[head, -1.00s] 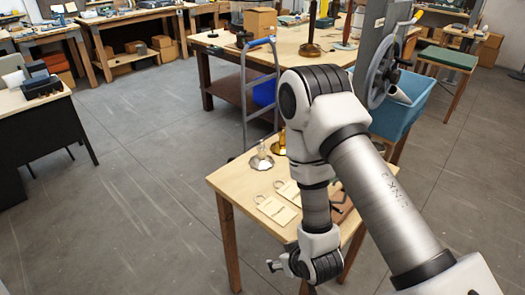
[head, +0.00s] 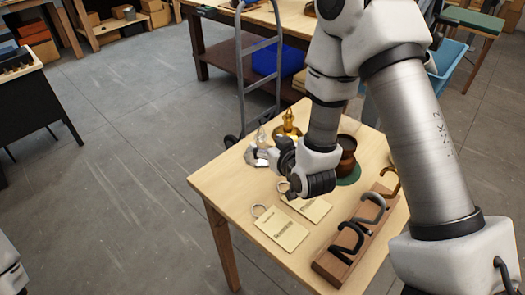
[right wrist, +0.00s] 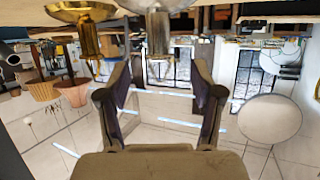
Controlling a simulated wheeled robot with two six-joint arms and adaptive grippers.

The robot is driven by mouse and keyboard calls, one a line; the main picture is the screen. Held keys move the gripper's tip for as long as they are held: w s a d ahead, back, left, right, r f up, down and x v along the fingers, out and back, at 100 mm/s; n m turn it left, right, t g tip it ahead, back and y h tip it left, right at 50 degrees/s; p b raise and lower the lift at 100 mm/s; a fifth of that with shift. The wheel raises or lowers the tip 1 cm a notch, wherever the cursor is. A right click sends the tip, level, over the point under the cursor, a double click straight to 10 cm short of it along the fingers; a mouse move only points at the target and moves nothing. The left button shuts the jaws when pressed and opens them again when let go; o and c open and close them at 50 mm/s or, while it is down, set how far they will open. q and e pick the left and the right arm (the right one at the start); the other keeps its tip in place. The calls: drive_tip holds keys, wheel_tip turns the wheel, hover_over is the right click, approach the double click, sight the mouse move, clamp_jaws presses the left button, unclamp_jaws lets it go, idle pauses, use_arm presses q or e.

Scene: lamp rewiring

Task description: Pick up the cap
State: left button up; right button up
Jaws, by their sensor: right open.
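Two cap-like metal pieces with upright stems stand on the small wooden table (head: 222,183): a silver one (head: 261,136) and a brass one (head: 288,122). I cannot tell which one is the cap meant. My right gripper (head: 256,156) is at the silver piece and hides part of it in the head view. In the right wrist view, which looks upside down, the open fingers (right wrist: 160,82) point at the silver piece (right wrist: 157,32), roughly centred. The brass piece (right wrist: 87,35) is to its left there, outside the fingers. My left gripper is not in view.
Two tags with rings (head: 281,229) lie in front of my right gripper. A wooden rack with curved hooks (head: 335,272) is at the table's right. A dark brown pot (head: 347,160) stands on a green mat. A hand truck (head: 241,75) stands behind.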

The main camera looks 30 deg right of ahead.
sight(263, 141)
drive_tip(key=p+x, duration=0.1)
drive_tip(key=x, duration=0.4)
drive_tip(key=shift+w+a+f, duration=0.1)
drive_tip(key=shift+w+f, duration=0.15)
drive_tip(key=shift+w, duration=0.05)
drive_tip(key=shift+w+f, duration=0.2)
drive_tip(key=shift+w, duration=0.1)
drive_tip(key=shift+s+r, duration=0.1)
drive_tip(key=shift+s, duration=0.1)
drive_tip(key=shift+s+r, duration=0.2)
drive_tip(key=shift+s, duration=0.05)
drive_tip(key=shift+c, duration=1)
drive_tip(key=shift+s, duration=0.1)
drive_tip(key=c, duration=0.5)
clamp_jaws()
